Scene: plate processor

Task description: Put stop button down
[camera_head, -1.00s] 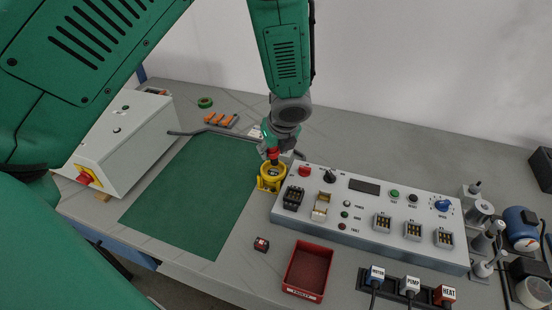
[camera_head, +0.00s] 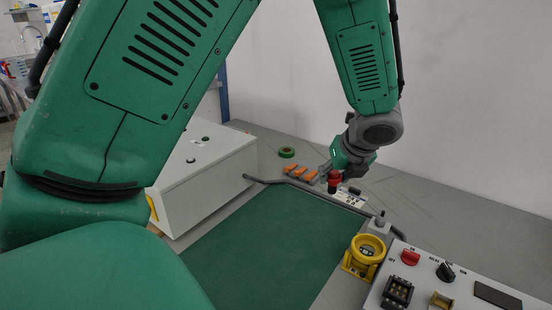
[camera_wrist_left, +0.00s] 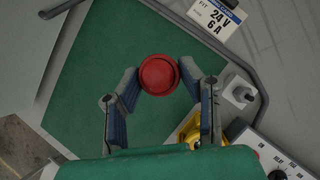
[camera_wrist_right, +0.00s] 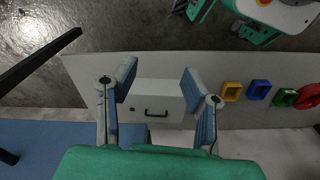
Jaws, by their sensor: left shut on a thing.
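The stop button (camera_head: 333,181) has a round red cap and a dark lower part. My left gripper (camera_head: 335,172) is shut on it and holds it above the far end of the green mat. In the left wrist view the red cap (camera_wrist_left: 159,75) sits between the fingertips of my left gripper (camera_wrist_left: 160,80). A yellow ring-shaped holder (camera_head: 365,254) stands empty beside the control panel, to the right of and nearer than the button. My right gripper (camera_wrist_right: 158,82) shows in the right wrist view, with its fingers apart and nothing between them.
The green mat (camera_head: 265,248) is bare. The control panel (camera_head: 460,294) with knobs stands at the lower right. A white box (camera_head: 205,165) stands at the left. Orange-handled items (camera_head: 301,172), a green ring (camera_head: 287,152) and a label card (camera_head: 352,199) lie behind the mat.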

